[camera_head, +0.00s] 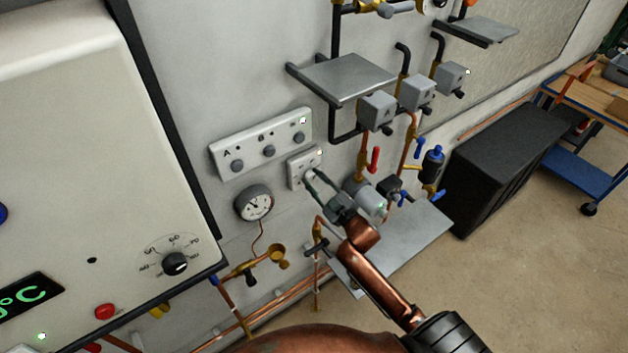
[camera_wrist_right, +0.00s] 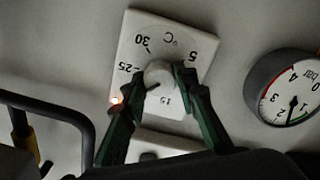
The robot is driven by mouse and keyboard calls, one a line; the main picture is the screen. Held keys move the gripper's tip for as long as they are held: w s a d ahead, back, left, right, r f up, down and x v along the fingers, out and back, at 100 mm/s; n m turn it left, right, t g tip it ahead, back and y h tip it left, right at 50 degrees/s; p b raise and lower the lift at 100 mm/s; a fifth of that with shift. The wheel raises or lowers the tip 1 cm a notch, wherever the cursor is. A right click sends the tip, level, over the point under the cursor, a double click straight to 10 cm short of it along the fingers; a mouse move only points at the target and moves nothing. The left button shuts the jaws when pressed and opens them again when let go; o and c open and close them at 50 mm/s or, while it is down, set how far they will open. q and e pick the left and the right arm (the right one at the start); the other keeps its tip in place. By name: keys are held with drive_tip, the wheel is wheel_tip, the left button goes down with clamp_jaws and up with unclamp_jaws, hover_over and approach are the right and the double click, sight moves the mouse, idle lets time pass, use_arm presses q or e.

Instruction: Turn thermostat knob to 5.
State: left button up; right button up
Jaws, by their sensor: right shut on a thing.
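The thermostat (camera_head: 293,172) is a small white square plate on the wall. It shows upside down in the right wrist view (camera_wrist_right: 190,28), with 5, °C, 30, 25 and 15 printed around its knob and a small lit red light at its left edge. The pale round thermostat knob (camera_wrist_right: 158,73) sits in the middle of the plate. My right gripper (camera_wrist_right: 160,80) is shut on the knob, one dark green finger on each side; it also shows in the head view (camera_head: 311,173). I cannot make out the knob's pointer. My left gripper is not in view.
A three-knob panel (camera_head: 262,142) is just above the thermostat, and a round gauge (camera_head: 254,203) is at its lower left. A grey shelf (camera_head: 345,78) juts out above. Pipes and valves lie to the right. A boiler-like panel (camera_head: 80,150) fills the left.

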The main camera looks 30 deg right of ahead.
drive_tip(key=n, duration=0.4)
drive_tip(key=shift+n, duration=0.4)
drive_tip(key=n+b, duration=0.1)
drive_tip(key=n, duration=0.4)
drive_tip(key=shift+n, duration=0.3)
drive_tip(key=n, duration=0.4)
drive_tip(key=shift+n+b, duration=0.3)
drive_tip(key=n, duration=0.4)
drive_tip(key=shift+n, duration=0.3)
drive_tip(key=n, duration=0.4)
drive_tip(key=shift+y, duration=0.3)
drive_tip(key=n+p, duration=0.1)
drive_tip(key=n, duration=0.3)
drive_tip(key=shift+r, duration=0.1)
drive_tip(key=n+p, duration=0.1)
drive_tip(key=n, duration=0.2)
drive_tip(key=shift+n, duration=0.3)
drive_tip(key=shift+n+p, duration=0.9)
drive_tip(key=shift+n, duration=1)
